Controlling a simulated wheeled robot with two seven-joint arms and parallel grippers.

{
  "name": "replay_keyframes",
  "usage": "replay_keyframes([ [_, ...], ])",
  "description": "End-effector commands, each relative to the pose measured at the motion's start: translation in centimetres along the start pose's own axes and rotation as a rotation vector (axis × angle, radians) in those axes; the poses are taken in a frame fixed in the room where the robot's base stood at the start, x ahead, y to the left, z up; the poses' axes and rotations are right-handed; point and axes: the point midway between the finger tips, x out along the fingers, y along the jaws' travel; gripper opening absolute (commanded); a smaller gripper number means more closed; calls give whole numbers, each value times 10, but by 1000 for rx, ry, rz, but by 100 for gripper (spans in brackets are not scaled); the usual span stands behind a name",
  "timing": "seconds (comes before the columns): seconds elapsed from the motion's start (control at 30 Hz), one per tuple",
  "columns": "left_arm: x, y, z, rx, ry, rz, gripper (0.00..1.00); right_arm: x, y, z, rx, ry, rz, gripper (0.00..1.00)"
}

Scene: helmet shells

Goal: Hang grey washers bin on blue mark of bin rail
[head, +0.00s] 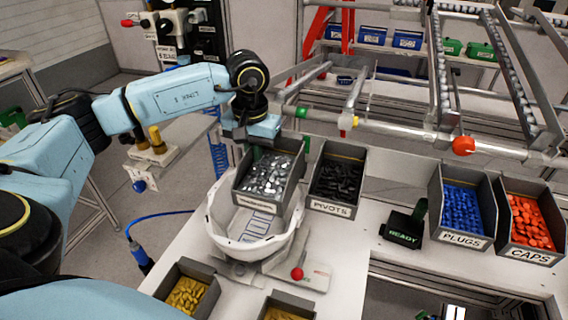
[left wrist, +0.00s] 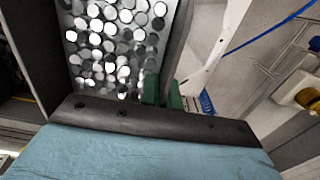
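My left gripper (head: 262,143) is at the bin's back edge. In the left wrist view the washers bin (left wrist: 176,40) fills the upper middle, and the green fingers of my left gripper (left wrist: 163,92) close around its wall. The silver bin rail (head: 400,134) runs across behind the bins, with a green ring and a red ball on it. I cannot make out a blue mark on it. My right gripper is out of view.
The grey pivots bin (head: 330,208) is close on the right of the washers bin. The plugs bin (head: 460,240) and caps bin (head: 530,253) stand farther right, past a dark READY block (head: 404,230). Bins of yellow parts (head: 187,294) are at the front.

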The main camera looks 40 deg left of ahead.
Motion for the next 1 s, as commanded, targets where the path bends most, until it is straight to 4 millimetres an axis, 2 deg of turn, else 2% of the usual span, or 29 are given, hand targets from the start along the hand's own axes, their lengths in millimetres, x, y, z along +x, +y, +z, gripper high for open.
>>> replay_keyframes([
  [0.6, 0, 0, 36, 1, 1, 0, 0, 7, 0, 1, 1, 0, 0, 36],
  [1.0, 0, 0, 38, 0, 1, 0, 0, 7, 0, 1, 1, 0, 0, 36],
])
